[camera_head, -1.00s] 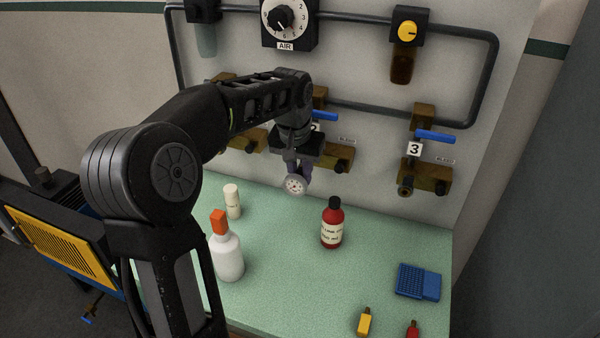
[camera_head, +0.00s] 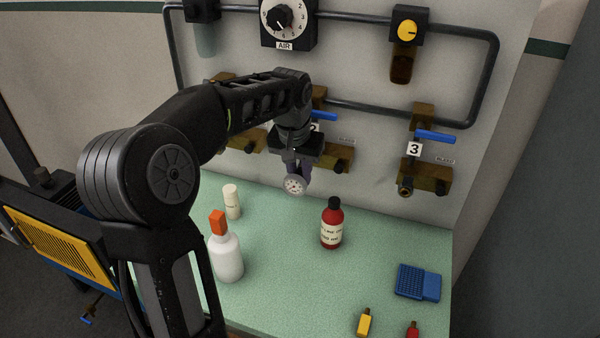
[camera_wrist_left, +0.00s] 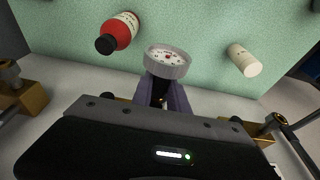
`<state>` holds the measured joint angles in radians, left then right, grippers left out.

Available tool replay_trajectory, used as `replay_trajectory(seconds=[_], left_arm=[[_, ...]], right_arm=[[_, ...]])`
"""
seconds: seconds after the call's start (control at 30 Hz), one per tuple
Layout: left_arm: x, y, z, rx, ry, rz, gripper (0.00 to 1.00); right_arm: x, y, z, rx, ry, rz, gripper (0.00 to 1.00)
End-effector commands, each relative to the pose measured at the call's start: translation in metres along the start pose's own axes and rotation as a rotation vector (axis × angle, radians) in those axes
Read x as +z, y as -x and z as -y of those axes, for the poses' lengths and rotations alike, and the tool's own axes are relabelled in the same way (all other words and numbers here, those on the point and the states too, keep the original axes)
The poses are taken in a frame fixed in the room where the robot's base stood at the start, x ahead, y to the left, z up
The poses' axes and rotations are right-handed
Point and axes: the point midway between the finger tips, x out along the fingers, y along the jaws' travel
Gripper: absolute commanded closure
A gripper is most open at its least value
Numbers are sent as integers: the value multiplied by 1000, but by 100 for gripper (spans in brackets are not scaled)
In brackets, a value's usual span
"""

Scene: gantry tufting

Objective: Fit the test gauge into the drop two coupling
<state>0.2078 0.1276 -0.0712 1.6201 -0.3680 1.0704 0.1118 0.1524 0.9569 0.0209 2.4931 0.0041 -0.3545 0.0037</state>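My left gripper (camera_head: 298,169) is shut on the test gauge (camera_head: 295,184), a small round dial with a white face. In the left wrist view the gauge (camera_wrist_left: 167,62) sits at the tips of the purple-grey fingers (camera_wrist_left: 163,93), dial outward. They are in front of drop two, whose brass block (camera_head: 341,157) and blue lever (camera_head: 323,116) show partly behind the wrist. The number 2 label (camera_head: 315,128) is partly covered. The drop two coupling itself is hidden behind my gripper, so its contact with the gauge cannot be told. My right gripper is out of view.
Drop three (camera_head: 428,177) stands clear at right with its coupling open. On the green bench (camera_head: 370,290) below are a red bottle (camera_head: 332,224), a white bottle with orange cap (camera_head: 227,255), a cream bottle (camera_head: 232,202) and a blue tray (camera_head: 418,282).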

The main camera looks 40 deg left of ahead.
Motion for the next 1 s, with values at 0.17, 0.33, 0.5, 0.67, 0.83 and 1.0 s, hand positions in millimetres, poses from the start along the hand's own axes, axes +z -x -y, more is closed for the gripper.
replay_trajectory(seconds=[0.17, 0.33, 0.5, 0.67, 0.83, 1.0], left_arm=[[0, 0, 0, 0, 0, 1, 66], [1, 0, 0, 0, 0, 2, 55], [1, -1, 0, 0, 0, 3, 55], [1, 1, 0, 0, 0, 2, 55], [0, 22, 0, 1, 0, -2, 55], [0, 52, 0, 1, 0, -2, 55]], right_arm=[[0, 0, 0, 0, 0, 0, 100], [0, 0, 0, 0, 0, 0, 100], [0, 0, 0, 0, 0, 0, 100], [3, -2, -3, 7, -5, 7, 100], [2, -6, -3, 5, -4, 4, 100], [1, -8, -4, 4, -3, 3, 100]])
